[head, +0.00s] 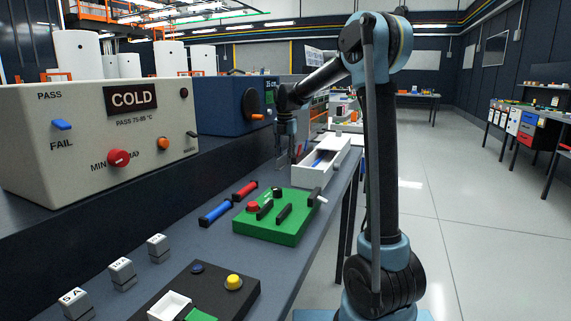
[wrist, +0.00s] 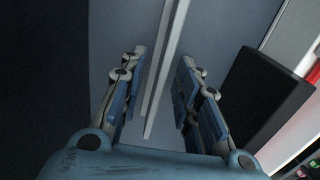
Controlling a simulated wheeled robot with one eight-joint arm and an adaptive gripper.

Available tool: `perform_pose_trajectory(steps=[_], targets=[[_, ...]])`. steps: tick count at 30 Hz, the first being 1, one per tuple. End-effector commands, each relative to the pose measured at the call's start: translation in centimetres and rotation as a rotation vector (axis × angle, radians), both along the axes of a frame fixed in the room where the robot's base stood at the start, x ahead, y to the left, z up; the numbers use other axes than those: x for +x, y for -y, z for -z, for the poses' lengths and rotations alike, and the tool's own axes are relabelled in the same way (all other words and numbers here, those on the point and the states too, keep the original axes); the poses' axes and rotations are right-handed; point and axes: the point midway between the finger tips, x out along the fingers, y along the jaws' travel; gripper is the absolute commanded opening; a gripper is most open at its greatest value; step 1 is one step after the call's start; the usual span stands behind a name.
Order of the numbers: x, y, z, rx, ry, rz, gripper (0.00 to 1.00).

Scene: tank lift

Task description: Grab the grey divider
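In the wrist view a long, thin pale grey strip (wrist: 167,70) runs between the fingers; it looks like the grey divider, but I cannot tell it for sure from a tray edge. My gripper (wrist: 161,88) is open, with one finger on each side of the strip and a visible gap to each. In the head view my gripper (head: 294,155) points down at the left end of the white tray (head: 318,176). The divider is not clear in the head view.
A dark block (wrist: 262,95) lies right of the fingers in the wrist view. A green board (head: 268,228), a red bar (head: 245,191) and a blue bar (head: 215,213) lie nearer on the bench. A blue box (head: 230,105) stands behind, left of my gripper.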

Motion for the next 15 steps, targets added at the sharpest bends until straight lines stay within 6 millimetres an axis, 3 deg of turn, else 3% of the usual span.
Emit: perform_pose_trajectory(steps=[8,12,15], targets=[[0.00,0.02,0.33,0.000,0.000,0.000,0.30],[0.01,0.03,0.32,0.000,0.000,0.001,0.01],[0.02,0.05,0.32,0.000,0.000,0.001,0.00]])
